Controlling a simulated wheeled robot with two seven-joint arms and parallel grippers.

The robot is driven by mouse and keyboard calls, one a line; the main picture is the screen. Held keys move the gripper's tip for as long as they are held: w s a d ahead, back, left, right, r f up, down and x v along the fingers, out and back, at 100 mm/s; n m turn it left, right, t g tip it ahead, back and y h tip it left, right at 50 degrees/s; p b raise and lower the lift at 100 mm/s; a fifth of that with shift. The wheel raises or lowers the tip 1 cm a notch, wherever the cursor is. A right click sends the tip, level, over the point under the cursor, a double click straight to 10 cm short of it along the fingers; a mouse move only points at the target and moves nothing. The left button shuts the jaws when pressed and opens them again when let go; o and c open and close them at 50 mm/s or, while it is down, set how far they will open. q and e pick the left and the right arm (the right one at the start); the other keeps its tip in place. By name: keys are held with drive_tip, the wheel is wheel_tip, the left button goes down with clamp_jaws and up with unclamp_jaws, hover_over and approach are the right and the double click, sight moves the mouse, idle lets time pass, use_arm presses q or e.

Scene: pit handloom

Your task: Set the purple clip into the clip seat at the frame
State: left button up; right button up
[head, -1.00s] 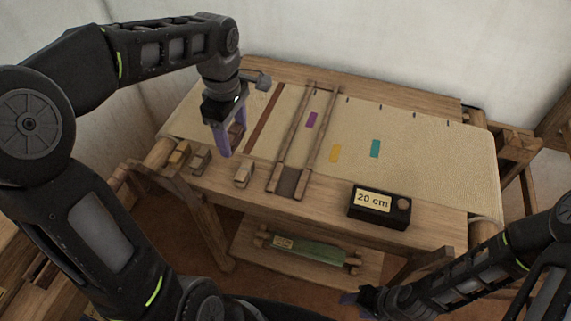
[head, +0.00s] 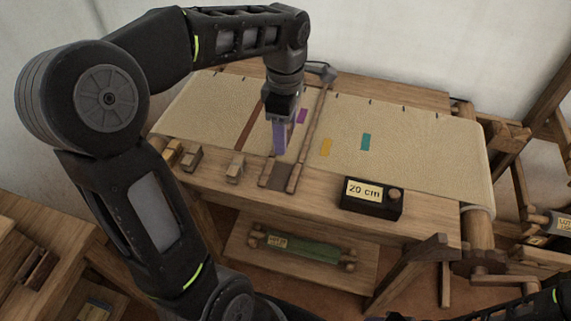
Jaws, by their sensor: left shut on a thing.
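My left gripper (head: 279,150) points down over the near end of the two-bar wooden frame (head: 307,145) on the loom. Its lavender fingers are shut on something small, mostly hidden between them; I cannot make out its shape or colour. A flat purple patch (head: 302,116) lies on the cloth, just right of the gripper. I cannot tell whether it is the clip. A dark brown plate (head: 277,176) joins the near ends of the bars, just below the fingertips. The left bar is largely hidden by the gripper. No clip seat is clearly distinguishable. My right gripper barely shows at the bottom edge.
Small wooden blocks (head: 236,168) stand along the near beam, left of the frame. A black box reading "20 cm" (head: 371,197) stands to the right. Orange (head: 326,147) and teal (head: 366,142) patches lie on the cloth (head: 430,150). A green roll (head: 303,247) lies on the lower shelf.

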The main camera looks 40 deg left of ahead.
use_arm(q)
hover_over(285, 168)
wheel_tip(285, 168, down, 6)
drive_tip(key=shift+r, duration=0.15)
wheel_tip(285, 168, down, 4)
drive_tip(key=shift+r, duration=0.1)
idle(0.4)
drive_tip(key=o, duration=1.3)
drive_tip(key=shift+o, duration=0.2)
